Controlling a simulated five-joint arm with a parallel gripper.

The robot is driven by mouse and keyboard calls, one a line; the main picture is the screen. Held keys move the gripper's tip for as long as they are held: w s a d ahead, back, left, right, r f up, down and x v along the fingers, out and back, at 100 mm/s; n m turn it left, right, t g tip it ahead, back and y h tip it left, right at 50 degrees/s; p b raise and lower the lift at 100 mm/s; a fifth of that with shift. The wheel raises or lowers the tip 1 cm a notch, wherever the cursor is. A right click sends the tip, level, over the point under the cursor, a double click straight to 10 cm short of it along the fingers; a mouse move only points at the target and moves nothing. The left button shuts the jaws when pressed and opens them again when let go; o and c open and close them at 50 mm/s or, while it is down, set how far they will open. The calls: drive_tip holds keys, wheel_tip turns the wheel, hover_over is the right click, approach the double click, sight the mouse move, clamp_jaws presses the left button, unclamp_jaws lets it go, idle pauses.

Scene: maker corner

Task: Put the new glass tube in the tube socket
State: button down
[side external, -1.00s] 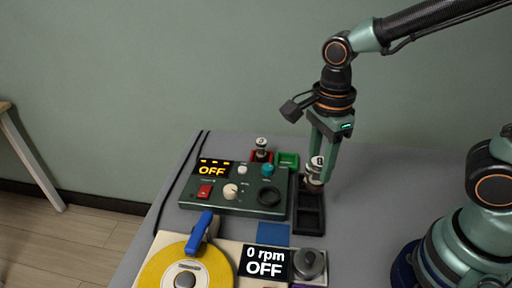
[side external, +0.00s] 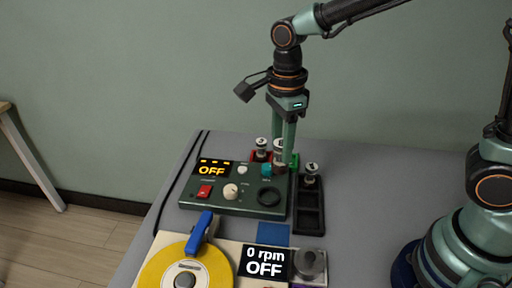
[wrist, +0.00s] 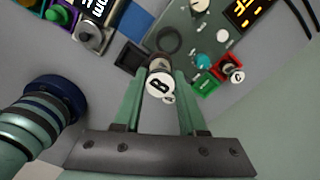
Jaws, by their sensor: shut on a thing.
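My gripper (side external: 284,162) is shut on a glass tube with a white cap (side external: 279,146), held upright above the back right of the control panel. In the wrist view the cap of this held tube reads B (wrist: 159,84), between the fingers of my gripper (wrist: 160,98). The tube socket looks to be the dark round ring (side external: 269,197) at the panel's right; it also shows in the wrist view (wrist: 169,40). The held tube is apart from it. A second tube (side external: 311,174) stands in the black tray (side external: 309,216). A third tube (side external: 262,150) stands at the red tray.
The dark green panel (side external: 225,207) carries an OFF display (side external: 211,170), a red switch (side external: 204,191), a white knob (side external: 230,191) and a teal knob (side external: 266,169). A red tray (wrist: 224,68) and a green tray (wrist: 205,84) sit behind it. A yellow disc (side external: 170,265) lies in front.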

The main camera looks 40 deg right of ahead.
drive_tip(key=shift+w+a+f, duration=0.15)
drive_tip(key=shift+w+f, duration=0.2)
drive_tip(key=shift+f, duration=1.25)
drive_tip(key=shift+w+a+f, duration=0.15)
drive_tip(key=shift+w+f, duration=0.15)
drive_tip(key=shift+f, duration=1.25)
drive_tip(key=shift+w+a+f, duration=0.15)
drive_tip(key=shift+w+f, duration=0.2)
drive_tip(key=shift+f, duration=1.25)
drive_tip(key=shift+f, duration=0.5)
drive_tip(key=shift+c, duration=1.9)
unclamp_jaws()
drive_tip(key=shift+r, duration=0.1)
wheel_tip(320, 180, up, 7)
